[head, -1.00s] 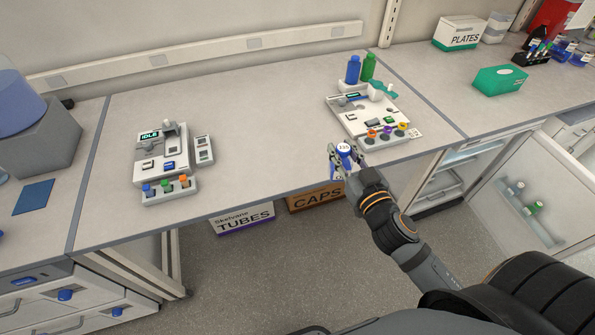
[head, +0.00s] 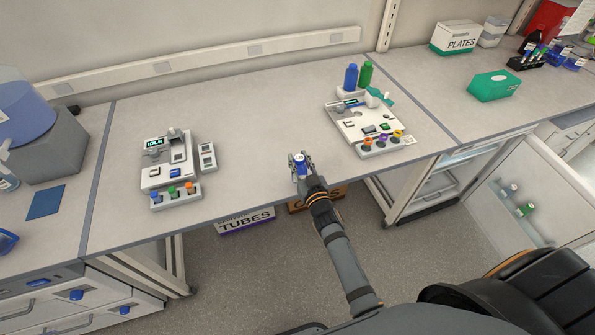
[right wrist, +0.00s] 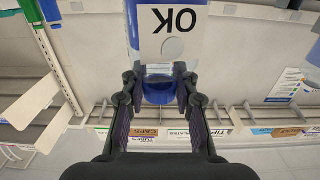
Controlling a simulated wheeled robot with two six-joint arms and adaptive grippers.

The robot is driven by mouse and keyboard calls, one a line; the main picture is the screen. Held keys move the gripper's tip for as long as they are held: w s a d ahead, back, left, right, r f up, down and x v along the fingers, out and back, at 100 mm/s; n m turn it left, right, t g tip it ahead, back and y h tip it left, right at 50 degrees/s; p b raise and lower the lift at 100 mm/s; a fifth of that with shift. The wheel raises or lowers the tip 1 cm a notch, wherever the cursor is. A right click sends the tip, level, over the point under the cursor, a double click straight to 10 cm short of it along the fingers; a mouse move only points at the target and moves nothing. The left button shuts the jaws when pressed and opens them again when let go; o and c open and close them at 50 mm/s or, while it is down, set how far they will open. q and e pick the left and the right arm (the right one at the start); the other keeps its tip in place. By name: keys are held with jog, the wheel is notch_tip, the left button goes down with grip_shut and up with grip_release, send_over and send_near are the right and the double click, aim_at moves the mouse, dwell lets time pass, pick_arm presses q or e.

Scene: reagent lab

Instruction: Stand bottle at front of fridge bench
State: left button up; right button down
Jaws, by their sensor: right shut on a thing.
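A small bottle (head: 301,169) with blue contents and a white top is in my right gripper (head: 303,177). It looks roughly upright, near the front edge of the bench (head: 240,165), between the two devices. I cannot tell whether its base touches the bench top. In the right wrist view the bottle (right wrist: 166,55) shows an upside-down "OK" label, with the fingers on both sides of its blue end. The open fridge (head: 425,180) is under the right part of the bench. My left gripper is not in view.
A device with an "IDLE" screen (head: 167,165) stands left. Another device (head: 372,125) stands right, with blue and green bottles (head: 357,76) behind it. The open fridge door (head: 525,195) holds small bottles.

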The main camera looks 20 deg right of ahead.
jog(key=f+b, duration=0.3)
jog(key=f, duration=0.1)
jog(key=shift+w+a, duration=0.2)
jog(key=shift+w, duration=0.1)
jog(key=shift+f+b, duration=0.1)
jog(key=shift+b, duration=0.2)
jog(key=c, duration=1)
grip_release()
